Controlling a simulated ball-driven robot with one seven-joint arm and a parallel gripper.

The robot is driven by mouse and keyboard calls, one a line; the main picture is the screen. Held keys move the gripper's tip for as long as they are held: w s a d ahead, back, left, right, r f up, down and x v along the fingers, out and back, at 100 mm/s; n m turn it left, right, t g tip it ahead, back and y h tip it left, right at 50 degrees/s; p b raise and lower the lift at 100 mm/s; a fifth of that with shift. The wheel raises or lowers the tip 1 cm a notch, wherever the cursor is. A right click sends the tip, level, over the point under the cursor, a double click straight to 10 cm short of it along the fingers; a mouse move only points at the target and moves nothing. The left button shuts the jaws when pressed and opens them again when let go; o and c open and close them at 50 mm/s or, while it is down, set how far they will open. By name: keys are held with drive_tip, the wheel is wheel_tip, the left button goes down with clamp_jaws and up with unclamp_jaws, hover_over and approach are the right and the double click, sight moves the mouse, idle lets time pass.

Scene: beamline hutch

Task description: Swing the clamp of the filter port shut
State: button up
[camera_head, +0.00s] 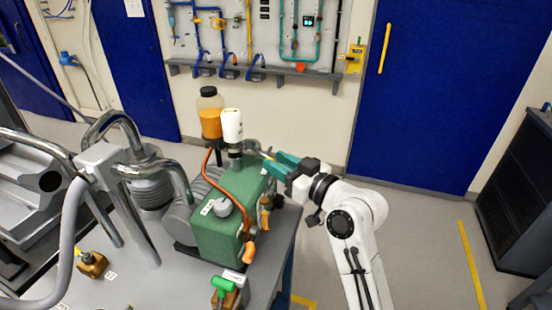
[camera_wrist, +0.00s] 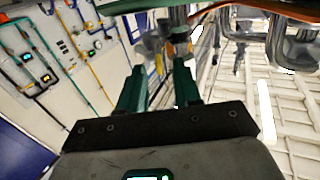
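A white filter cartridge (camera_head: 232,125) stands upright on a grey port (camera_head: 235,152) at the top of the green pump (camera_head: 222,228). A small grey part, which looks like the clamp (camera_head: 252,146), sticks out to the right of the port. My gripper (camera_head: 267,160) is just right of it, with its teal fingers pointing left towards it. In the wrist view the fingers of my gripper (camera_wrist: 160,66) are apart, with nothing clearly held between them. A grey upright stem shows beyond the fingertips. I cannot tell whether a finger touches the clamp, or the clamp's exact angle.
An amber bottle (camera_head: 210,118) with a black cap stands behind the filter. A copper hose (camera_head: 213,172) curves down the pump's front. Steel pipes (camera_head: 125,200) and a grey hose crowd the left. The floor (camera_head: 420,225) right of my arm is clear.

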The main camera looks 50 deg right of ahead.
drive_tip(key=shift+w, duration=0.65)
drive_tip(key=shift+c, duration=0.5)
clamp_jaws()
idle(0.5)
